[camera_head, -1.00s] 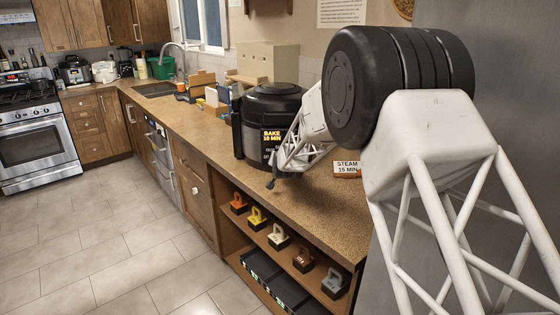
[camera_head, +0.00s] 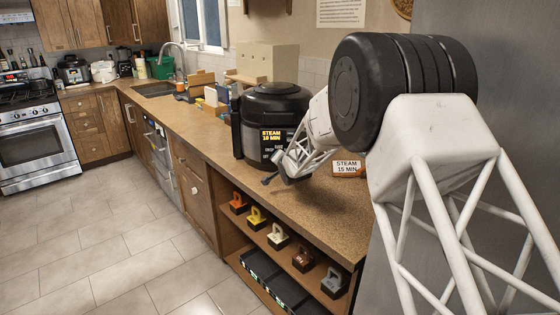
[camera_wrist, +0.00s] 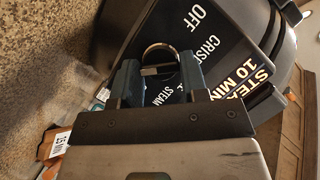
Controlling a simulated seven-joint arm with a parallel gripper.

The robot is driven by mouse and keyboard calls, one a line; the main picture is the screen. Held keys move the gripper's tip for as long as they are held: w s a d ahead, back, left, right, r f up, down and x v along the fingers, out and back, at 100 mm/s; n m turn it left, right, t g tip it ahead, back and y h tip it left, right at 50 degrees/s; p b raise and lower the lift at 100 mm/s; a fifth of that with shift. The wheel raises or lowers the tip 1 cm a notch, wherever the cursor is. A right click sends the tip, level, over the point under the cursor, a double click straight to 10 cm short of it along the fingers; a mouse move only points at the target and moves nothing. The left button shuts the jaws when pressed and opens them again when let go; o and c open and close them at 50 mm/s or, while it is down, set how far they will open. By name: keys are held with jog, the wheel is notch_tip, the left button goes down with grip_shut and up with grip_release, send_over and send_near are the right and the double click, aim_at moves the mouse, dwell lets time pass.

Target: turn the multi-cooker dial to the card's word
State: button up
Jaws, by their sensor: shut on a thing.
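The black multi-cooker (camera_head: 277,100) stands on the counter. Its display (camera_head: 271,135) reads "STEAM 10 MIN" and also shows in the wrist view (camera_wrist: 243,79). The card (camera_head: 348,168) lies to the right of the cooker and reads "STEAM 15 MIN". In the wrist view, the dial (camera_wrist: 160,55) is a round knob with a metallic rim. My gripper (camera_wrist: 159,80) is shut on the dial, one finger on each side. In the head view my gripper hides the dial.
The counter (camera_head: 312,205) is bare in front of the card. A shelf below holds several coloured handled blocks, including a yellow one (camera_head: 257,219). A beige box (camera_head: 268,62) stands behind the cooker. A grey panel (camera_head: 480,20) rises at the right.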

dwell(0.4)
jog(key=o, duration=0.9)
jog(key=shift+s, duration=0.1)
jog(key=shift+v, duration=3.8)
